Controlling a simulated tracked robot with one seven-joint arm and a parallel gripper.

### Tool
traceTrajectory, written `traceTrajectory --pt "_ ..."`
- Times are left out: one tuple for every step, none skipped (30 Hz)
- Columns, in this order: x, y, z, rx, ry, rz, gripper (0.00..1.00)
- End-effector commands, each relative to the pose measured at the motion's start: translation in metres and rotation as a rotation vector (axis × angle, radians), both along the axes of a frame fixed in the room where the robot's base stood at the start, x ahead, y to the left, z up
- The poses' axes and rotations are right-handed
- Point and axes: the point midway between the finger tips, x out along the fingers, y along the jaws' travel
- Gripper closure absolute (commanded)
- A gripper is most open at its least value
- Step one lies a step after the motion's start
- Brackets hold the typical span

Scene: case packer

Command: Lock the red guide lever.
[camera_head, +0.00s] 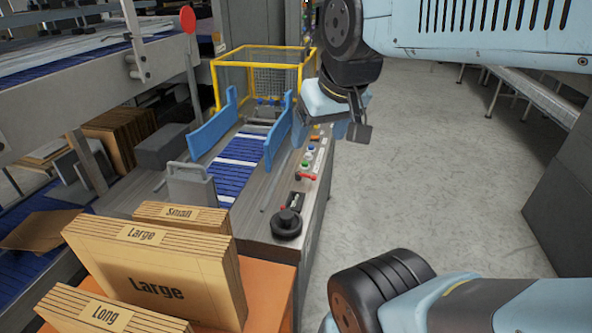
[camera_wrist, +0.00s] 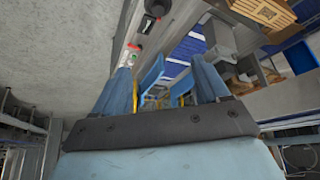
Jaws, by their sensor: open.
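The red guide lever (camera_head: 306,177) is a small red handle on the narrow control panel along the right side of the blue conveyor. It lies roughly across the panel. A small red part also shows on the panel in the wrist view (camera_wrist: 134,47), likely the same lever. My gripper (camera_head: 340,122) is open and empty, above and to the right of the panel, apart from the lever. Its two fingers (camera_wrist: 163,88) stand wide apart in the wrist view. Whether the lever is locked cannot be told.
Green and white buttons (camera_head: 307,158) sit just beyond the lever. A black knob (camera_head: 287,222) is on the near end. Blue guide rails (camera_head: 279,130) flank the conveyor (camera_head: 237,168). Cartons (camera_head: 150,275) stand at front left. The floor (camera_head: 440,170) to the right is clear.

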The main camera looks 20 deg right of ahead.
Motion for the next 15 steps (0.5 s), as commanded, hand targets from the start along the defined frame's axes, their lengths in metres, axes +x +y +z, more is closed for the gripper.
traceTrajectory --pt "0.0 0.0 0.0 0.0 0.0 0.0 0.29" --pt "0.0 0.0 0.0 0.0 0.0 0.0 0.32" --pt "0.001 0.0 0.001 0.001 0.002 -0.002 0.36" --pt "0.002 0.0 0.002 0.002 0.003 -0.004 0.39" --pt "0.004 -0.001 0.002 0.003 0.005 -0.006 0.42" --pt "0.007 -0.001 0.003 0.006 0.01 -0.011 0.46" --pt "0.009 -0.002 0.004 0.008 0.015 -0.015 0.48" --pt "0.012 -0.002 0.005 0.01 0.021 -0.021 0.51" --pt "0.017 -0.003 0.007 0.014 0.029 -0.029 0.55" --pt "0.022 -0.004 0.008 0.018 0.037 -0.036 0.58" --pt "0.026 -0.004 0.01 0.022 0.044 -0.044 0.61" --pt "0.033 -0.006 0.012 0.028 0.056 -0.055 0.65" --pt "0.039 -0.007 0.013 0.032 0.064 -0.064 0.68" --pt "0.044 -0.008 0.015 0.037 0.073 -0.074 0.71" --pt "0.051 -0.01 0.016 0.043 0.083 -0.086 0.74"
